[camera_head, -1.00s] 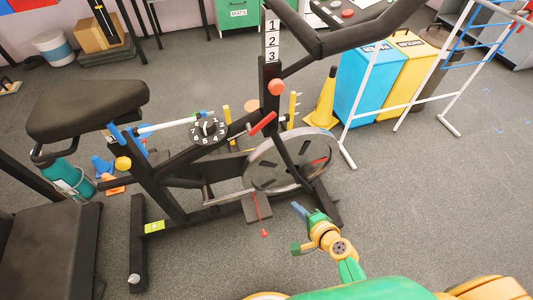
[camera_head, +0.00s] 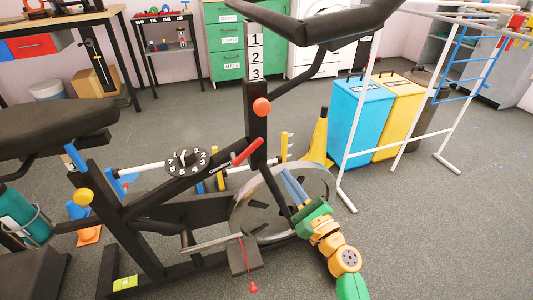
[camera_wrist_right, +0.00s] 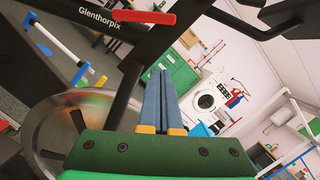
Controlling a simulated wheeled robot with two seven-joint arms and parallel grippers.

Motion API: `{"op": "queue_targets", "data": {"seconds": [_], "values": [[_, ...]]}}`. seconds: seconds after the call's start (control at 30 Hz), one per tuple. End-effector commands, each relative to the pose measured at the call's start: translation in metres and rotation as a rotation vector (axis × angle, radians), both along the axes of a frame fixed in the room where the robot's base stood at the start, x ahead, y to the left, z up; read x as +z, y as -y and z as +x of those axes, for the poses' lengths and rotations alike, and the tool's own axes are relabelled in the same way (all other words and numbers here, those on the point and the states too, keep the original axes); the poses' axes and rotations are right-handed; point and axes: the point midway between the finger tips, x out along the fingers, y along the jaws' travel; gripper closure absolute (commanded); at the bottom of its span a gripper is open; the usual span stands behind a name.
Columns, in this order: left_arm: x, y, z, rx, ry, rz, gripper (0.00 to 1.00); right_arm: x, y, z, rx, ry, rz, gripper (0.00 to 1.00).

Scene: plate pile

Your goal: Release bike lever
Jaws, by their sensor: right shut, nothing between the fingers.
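The exercise bike (camera_head: 130,215) stands in front of me, with a grey flywheel (camera_head: 255,215). A red lever (camera_head: 247,152) sticks out at a slant from its black frame, just beside the upright post. It also shows at the top of the right wrist view (camera_wrist_right: 143,17). My right gripper (camera_head: 290,180) has blue fingers and is shut and empty. In the head view its fingertips are below and right of the red lever, in front of the flywheel's upper right part, and apart from the lever. My left gripper is out of view.
A numbered dial (camera_head: 187,162) and an orange-red knob (camera_head: 262,106) sit on the bike. Black handlebars (camera_head: 320,25) reach over from above. A blue bin (camera_head: 360,115), a yellow bin (camera_head: 405,105) and a white rack (camera_head: 362,100) stand at right. The floor at lower right is clear.

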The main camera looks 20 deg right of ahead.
Motion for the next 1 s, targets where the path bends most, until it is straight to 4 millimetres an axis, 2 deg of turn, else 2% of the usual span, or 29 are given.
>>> {"op": "queue_targets", "data": {"seconds": [0.27, 0.33, 0.5, 1.0], "values": [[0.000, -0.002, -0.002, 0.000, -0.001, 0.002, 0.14, 0.012, -0.012, 0.059, 0.002, 0.003, -0.002, 1.00], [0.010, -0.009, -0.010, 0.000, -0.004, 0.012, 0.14, 0.029, -0.021, 0.058, 0.002, 0.000, -0.001, 1.00], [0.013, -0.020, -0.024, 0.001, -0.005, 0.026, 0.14, 0.041, -0.034, 0.057, 0.001, -0.001, -0.001, 1.00], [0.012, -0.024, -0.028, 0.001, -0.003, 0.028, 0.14, 0.042, -0.037, 0.056, 0.000, -0.001, -0.013, 1.00]]}}
